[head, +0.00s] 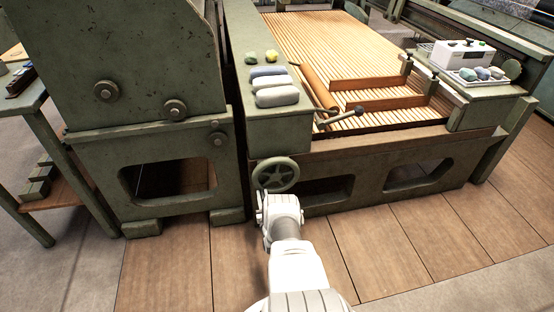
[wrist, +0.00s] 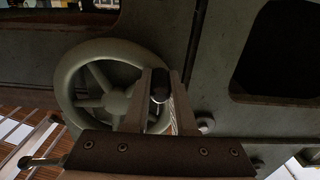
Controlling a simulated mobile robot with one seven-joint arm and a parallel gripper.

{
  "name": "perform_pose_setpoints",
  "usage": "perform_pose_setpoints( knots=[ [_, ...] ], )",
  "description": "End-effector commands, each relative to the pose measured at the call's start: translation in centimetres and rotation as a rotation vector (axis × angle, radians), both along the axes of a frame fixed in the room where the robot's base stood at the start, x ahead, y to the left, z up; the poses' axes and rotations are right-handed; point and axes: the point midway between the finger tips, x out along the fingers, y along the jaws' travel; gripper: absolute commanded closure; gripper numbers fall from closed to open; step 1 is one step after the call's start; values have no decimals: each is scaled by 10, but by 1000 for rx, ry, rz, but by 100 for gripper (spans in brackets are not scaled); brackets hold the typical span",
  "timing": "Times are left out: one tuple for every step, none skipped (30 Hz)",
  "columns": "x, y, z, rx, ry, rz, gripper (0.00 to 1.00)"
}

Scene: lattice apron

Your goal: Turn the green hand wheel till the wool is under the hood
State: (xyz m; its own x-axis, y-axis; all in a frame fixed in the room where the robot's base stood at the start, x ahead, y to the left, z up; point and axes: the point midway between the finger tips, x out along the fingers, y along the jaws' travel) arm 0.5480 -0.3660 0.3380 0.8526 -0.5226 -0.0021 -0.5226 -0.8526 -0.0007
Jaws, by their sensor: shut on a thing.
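The green hand wheel (head: 275,175) is on the front of the green machine frame, and its spokes show in the wrist view (wrist: 68,90). My gripper (wrist: 160,78) is shut on the wheel's dark handle knob (wrist: 160,95) at the right side of the rim. In the head view my wrist hides the fingers and the handle. Several grey, soft-looking bundles (head: 277,96) lie in a row on the green ledge, with small yellow-green tufts (head: 272,56) behind them. I cannot tell which is the task's wool. I cannot make out the hood for certain.
The wooden slatted apron (head: 310,35) lies right of the ledge, with wooden bars (head: 370,83) across it. A white box (head: 459,54) and a tray of coloured balls (head: 470,80) stand at the right. A tall green housing (head: 140,60) stands left. The front floor is clear.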

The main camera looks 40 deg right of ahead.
Motion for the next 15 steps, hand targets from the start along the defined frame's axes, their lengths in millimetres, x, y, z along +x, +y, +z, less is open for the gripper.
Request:
perform_pose_setpoints(
  knots=[
    [4,6,11,0,0,4,100],
    [5,8,14,0,0,4,100],
    [6,11,17,0,0,3,100],
    [7,12,19,0,1,3,100],
    [8,13,19,0,1,3,100],
    [8,14,19,0,1,3,100],
    [8,14,19,-2,1,3,100],
    [8,14,18,-1,1,2,100],
    [8,14,18,-1,1,2,100],
    [8,14,18,-1,1,2,100],
    [8,14,18,-1,1,2,100],
    [8,14,18,-1,1,2,100],
    [9,14,18,-1,1,2,100],
    [9,14,19,-1,1,2,100],
    [9,14,21,-1,1,3,100]
  ],
)
